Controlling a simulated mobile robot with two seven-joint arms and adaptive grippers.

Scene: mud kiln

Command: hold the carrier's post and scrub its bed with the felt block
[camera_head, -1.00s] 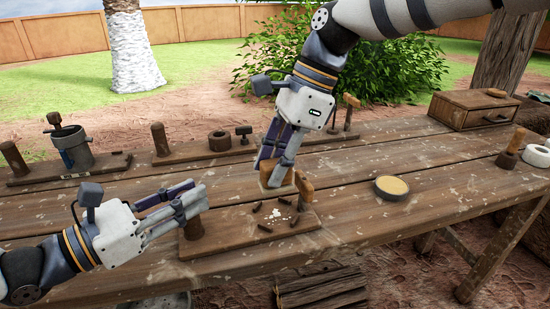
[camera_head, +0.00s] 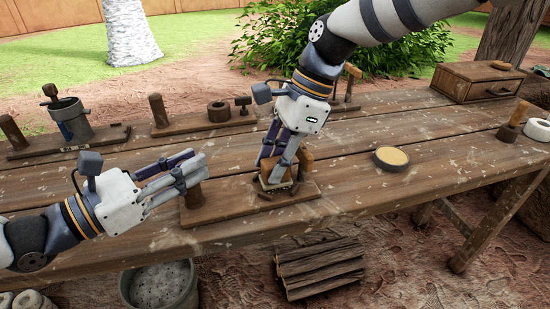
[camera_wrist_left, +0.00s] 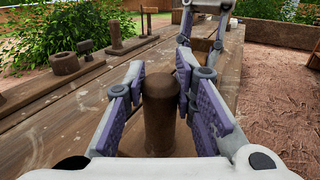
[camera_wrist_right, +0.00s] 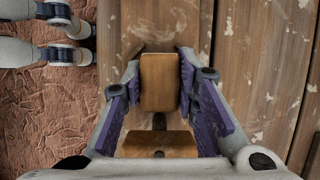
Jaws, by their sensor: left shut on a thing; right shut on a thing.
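The carrier is a brown wooden board (camera_head: 222,210) lying near the table's front edge. Its round post (camera_head: 194,197) stands upright at the left end. My left gripper (camera_head: 198,174) is shut around this post, which shows between its pads in the left wrist view (camera_wrist_left: 160,112). My right gripper (camera_head: 276,172) is shut on the felt block (camera_wrist_right: 160,82), down at the right part of the bed. The block's underside is hidden. A second wooden upright (camera_head: 305,163) stands just right of it. Dark bits (camera_head: 266,195) lie beside the block.
A yellow-topped round dish (camera_head: 391,158) stands to the right. Behind are boards with a metal cup (camera_head: 70,120), pegs and a ring (camera_head: 218,111). A drawer box (camera_head: 485,82) stands at the back right. The table between the dish and drawer box is clear.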

